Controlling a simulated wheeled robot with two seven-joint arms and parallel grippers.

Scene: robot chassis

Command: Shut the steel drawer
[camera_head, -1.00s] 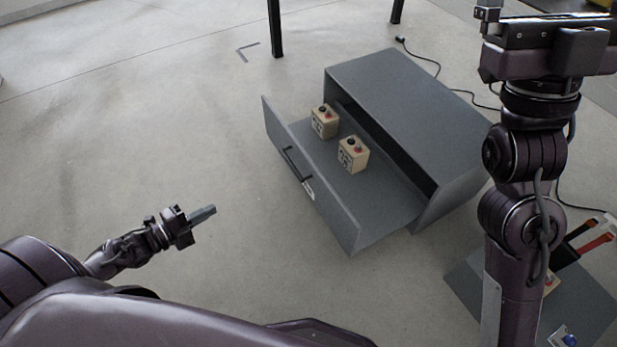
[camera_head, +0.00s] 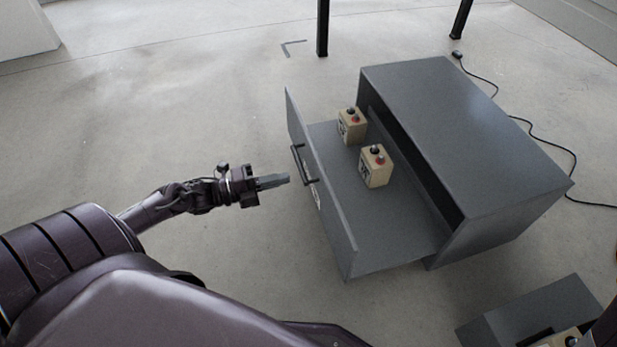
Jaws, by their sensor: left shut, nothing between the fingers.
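The grey steel drawer (camera_head: 395,228) stands pulled out from its cabinet (camera_head: 455,130), which sits on the floor right of centre. Its front panel (camera_head: 330,205) faces left and carries a dark bar handle (camera_head: 304,165). Two beige boxes with black and red buttons lie inside, a rear one (camera_head: 352,125) and a nearer one (camera_head: 376,167). My left gripper (camera_head: 284,180) is shut and empty. In the picture its tips are just left of the handle, with a small gap showing. My right gripper is not in view.
A second grey box (camera_head: 535,310) with a beige item in it is at the lower right, partly cut off. A black cable (camera_head: 545,140) runs on the floor behind the cabinet. Black legs (camera_head: 322,28) stand at the back.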

